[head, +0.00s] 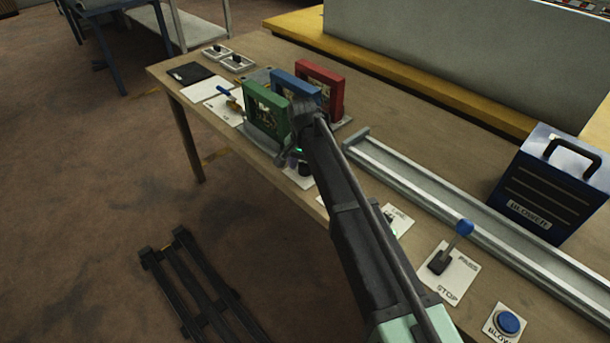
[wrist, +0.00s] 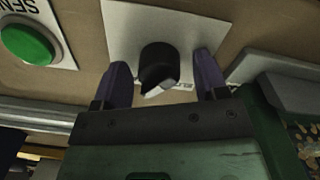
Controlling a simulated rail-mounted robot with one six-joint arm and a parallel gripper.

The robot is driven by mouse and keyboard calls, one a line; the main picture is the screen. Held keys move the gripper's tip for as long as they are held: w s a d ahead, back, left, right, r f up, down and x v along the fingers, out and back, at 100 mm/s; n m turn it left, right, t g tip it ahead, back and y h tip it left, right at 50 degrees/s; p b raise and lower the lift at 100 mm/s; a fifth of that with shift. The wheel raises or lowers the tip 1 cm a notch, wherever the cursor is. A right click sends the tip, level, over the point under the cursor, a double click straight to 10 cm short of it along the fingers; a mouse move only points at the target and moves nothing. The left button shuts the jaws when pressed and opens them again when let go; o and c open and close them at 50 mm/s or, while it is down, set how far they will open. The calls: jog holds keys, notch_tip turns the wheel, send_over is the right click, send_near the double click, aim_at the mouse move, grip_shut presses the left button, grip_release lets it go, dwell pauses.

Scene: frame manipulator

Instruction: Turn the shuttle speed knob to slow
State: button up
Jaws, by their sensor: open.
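A black knob (wrist: 157,66) with a white pointer mark stands on a white plate (wrist: 125,30) in the wrist view. My gripper (wrist: 162,62) is open, with one purple finger on each side of the knob and a visible gap on both sides. The pointer faces the lower part of the picture, toward my gripper's body. The plate's lettering is mostly hidden, so I cannot read the knob's name or the slow mark. In the head view my gripper (head: 297,160) is low at the table's front edge, partly hidden by my arm, by a white plate (head: 293,178).
A green button (wrist: 28,42) marked SEN… lies left of the knob in the wrist view. Green (head: 249,115), blue (head: 274,80) and red (head: 337,92) frames stand just behind my gripper. A rail (head: 450,209), a blue-knobbed lever (head: 464,227) and a blower (head: 538,188) are to the right.

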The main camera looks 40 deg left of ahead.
jog(key=c, duration=0.9)
jog(key=shift+n, duration=0.4)
jog(key=n, duration=0.6)
jog(key=shift+s, duration=0.1)
jog(key=n, duration=0.7)
